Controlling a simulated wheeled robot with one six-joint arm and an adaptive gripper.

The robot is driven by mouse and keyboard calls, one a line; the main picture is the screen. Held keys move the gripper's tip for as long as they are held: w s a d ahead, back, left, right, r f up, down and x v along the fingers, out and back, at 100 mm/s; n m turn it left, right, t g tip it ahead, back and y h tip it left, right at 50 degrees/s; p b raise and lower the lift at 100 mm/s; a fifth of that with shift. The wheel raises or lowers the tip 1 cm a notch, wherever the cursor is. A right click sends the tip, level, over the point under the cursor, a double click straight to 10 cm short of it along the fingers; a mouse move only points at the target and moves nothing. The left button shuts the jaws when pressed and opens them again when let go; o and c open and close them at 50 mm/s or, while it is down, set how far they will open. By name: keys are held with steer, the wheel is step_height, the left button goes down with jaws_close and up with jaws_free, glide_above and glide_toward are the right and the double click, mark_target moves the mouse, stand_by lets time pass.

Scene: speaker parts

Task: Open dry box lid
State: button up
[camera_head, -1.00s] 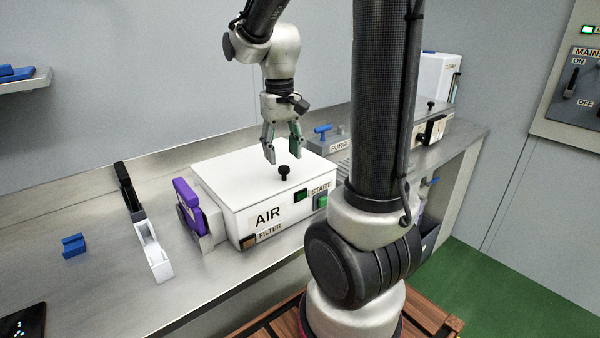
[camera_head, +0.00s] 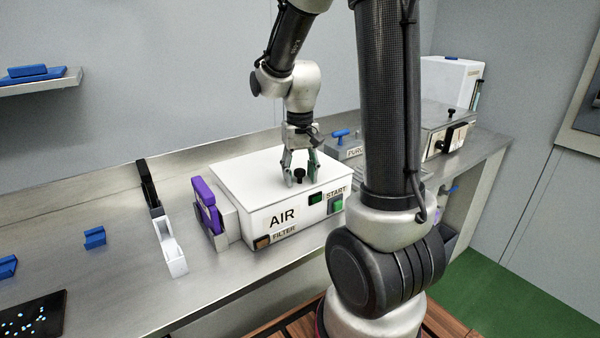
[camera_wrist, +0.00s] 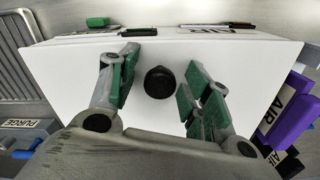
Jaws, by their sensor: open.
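The white box labelled AIR (camera_head: 262,190) stands on the steel counter, its flat lid closed, with a black knob (camera_head: 299,175) on top. My gripper (camera_head: 301,179) points down over the lid, fingers open on either side of the knob. In the wrist view, the knob (camera_wrist: 160,82) sits between the two green-padded fingers, with a gap on each side. A second, grey box (camera_head: 445,122) farther right also has a black knob on its closed lid. I cannot tell from a label which one is the dry box.
A purple piece (camera_head: 207,205) stands in a holder against the AIR box's left side. A white and black holder (camera_head: 167,247) is farther left. A PURGE unit with a blue handle (camera_head: 340,134) is behind right. The counter's front left holds small blue parts (camera_head: 95,238) and a dark panel (camera_head: 32,315).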

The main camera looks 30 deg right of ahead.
steer(key=shift+c, duration=0.5)
jaws_close()
steer(key=shift+r, duration=0.1)
